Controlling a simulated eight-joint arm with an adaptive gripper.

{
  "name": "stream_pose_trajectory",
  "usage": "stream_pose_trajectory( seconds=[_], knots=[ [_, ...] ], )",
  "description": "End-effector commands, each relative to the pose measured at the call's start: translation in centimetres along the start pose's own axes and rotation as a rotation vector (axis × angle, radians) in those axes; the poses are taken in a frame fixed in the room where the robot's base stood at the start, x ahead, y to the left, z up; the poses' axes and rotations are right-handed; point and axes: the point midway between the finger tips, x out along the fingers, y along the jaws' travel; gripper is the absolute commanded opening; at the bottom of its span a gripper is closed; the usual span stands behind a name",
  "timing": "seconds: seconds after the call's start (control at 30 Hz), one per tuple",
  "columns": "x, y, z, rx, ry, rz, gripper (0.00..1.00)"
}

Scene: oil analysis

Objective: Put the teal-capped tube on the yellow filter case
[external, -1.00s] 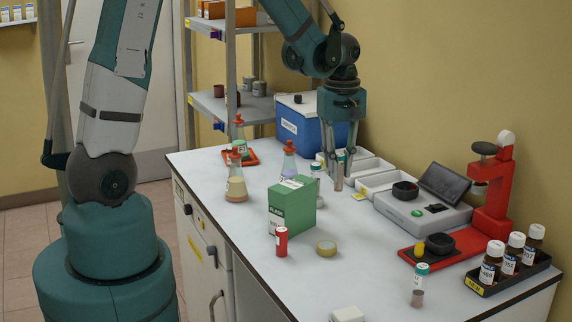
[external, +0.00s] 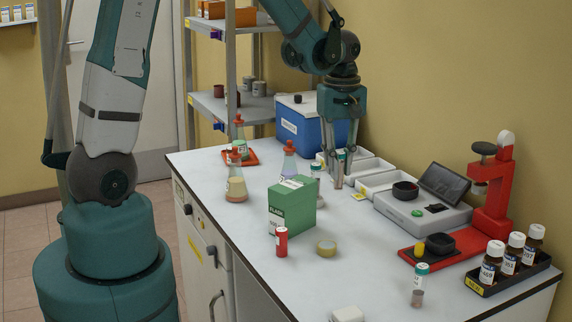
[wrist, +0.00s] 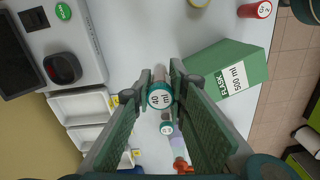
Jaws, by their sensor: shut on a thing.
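My gripper (external: 338,184) is above the far part of the bench, pointing down. In the wrist view its fingertips (wrist: 160,88) are shut on a teal-capped tube (wrist: 160,96), one finger on each side. The held tube's teal cap (external: 341,155) shows between the fingers in the external view; the fingers hide most of its body, and I cannot tell if it is clear of the bench. The round, flat yellow thing (external: 326,248), which seems to be the filter case, lies in front of the green box; its top looks bare.
Another teal-capped tube (external: 316,170) stands left of my gripper, and one (external: 419,284) near the front. White trays (external: 378,184) are close by on the right. Flasks (external: 236,184) stand left.

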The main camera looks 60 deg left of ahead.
Motion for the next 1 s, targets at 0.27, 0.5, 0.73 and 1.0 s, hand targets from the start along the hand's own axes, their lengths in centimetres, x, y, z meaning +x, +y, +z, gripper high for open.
stream_pose_trajectory(
  seconds=[0.27, 0.5, 0.73, 1.0],
  knots=[
    [-1.0, -1.8, 4.0, 0.013, 0.0, 0.0, 0.04],
    [-1.9, -4.5, 8.7, 0.026, 0.0, 0.0, 0.04],
    [-2.4, -6.8, 11.8, 0.032, 0.0, 0.001, 0.04],
    [-2.5, -7.6, 12.8, 0.035, 0.0, 0.001, 0.04]
  ],
)
